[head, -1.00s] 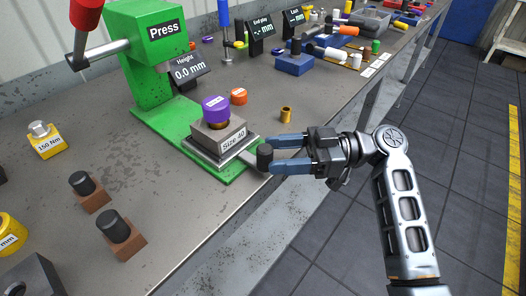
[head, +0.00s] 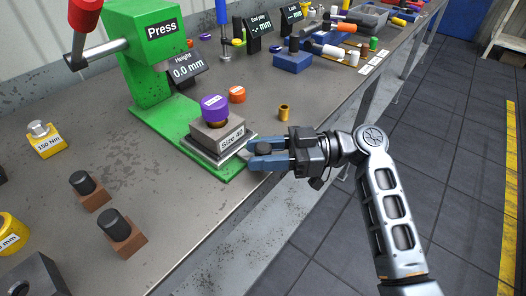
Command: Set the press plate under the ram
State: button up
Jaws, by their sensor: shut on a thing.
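The press plate (head: 207,153) is a flat grey plate lying on the green press base, toward its front end. A grey block marked Size 40 (head: 218,136) stands on it, with a bronze-coloured part and a purple cap (head: 214,107) on top. The green press (head: 147,70) stands behind and left of the plate. Its ram is not clearly visible.
A Height display (head: 187,69) reads 0.0 mm beside the press. An orange ring (head: 237,94) and a brass bush (head: 284,113) stand right of the plate. Dark pegs on brown blocks (head: 122,237) stand at the front left.

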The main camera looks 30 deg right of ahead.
grip_shut()
jog(key=shift+w+a+f+b, duration=0.1)
jog(key=shift+w+f+b, duration=0.05)
jog(key=shift+w+b, duration=0.35)
jog(key=w+b, duration=0.1)
jog(key=w+a+b, duration=0.1)
jog(key=w, duration=0.1)
jog(key=shift+w, duration=0.1)
jog(key=o, duration=0.7)
grip_release()
jog(key=shift+o, duration=0.2)
jog(key=shift+b+v, duration=0.7)
jog(key=shift+v, duration=3.2)
